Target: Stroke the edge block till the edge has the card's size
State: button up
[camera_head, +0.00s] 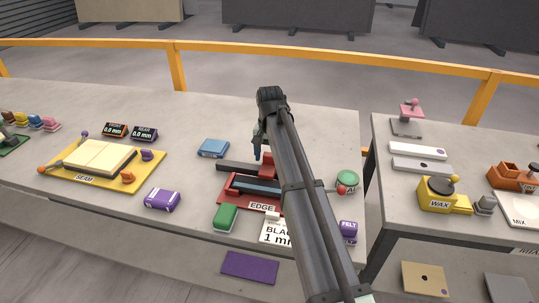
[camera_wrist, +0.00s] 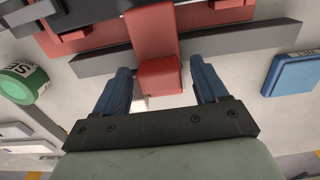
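The red edge stand, labelled EDGE (camera_head: 262,207), lies on the stone slab and is partly hidden behind my arm. A dark grey bar (camera_head: 234,168) lies along its far side. My gripper (camera_head: 257,152) is low over that far side, its tips partly hidden by my arm. In the wrist view a red block (camera_wrist: 158,77) stands between my two blue fingers (camera_wrist: 163,88). The fingers are apart, with a gap on each side of the block. A white card reading BLACK 1 mm (camera_head: 273,232) lies at the stand's front, partly covered by my arm.
A blue box (camera_head: 213,148) and a green block (camera_head: 225,218) lie left of my arm. A yellow SEAM stand (camera_head: 88,178) and purple block (camera_head: 162,199) are farther left. Right are a green round piece (camera_head: 347,183) and a purple FELT block (camera_head: 348,231). A second table holds a WAX pot (camera_head: 437,194).

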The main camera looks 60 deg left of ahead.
aim_at(270, 154)
notch_tip(270, 154, up, 14)
dwell(0.7)
jog(key=shift+f, duration=0.15)
notch_tip(270, 154, down, 14)
jog(key=shift+r, duration=0.1)
dwell(0.7)
jog(key=c, duration=1.3)
jog(key=shift+s, duration=0.1)
grip_shut()
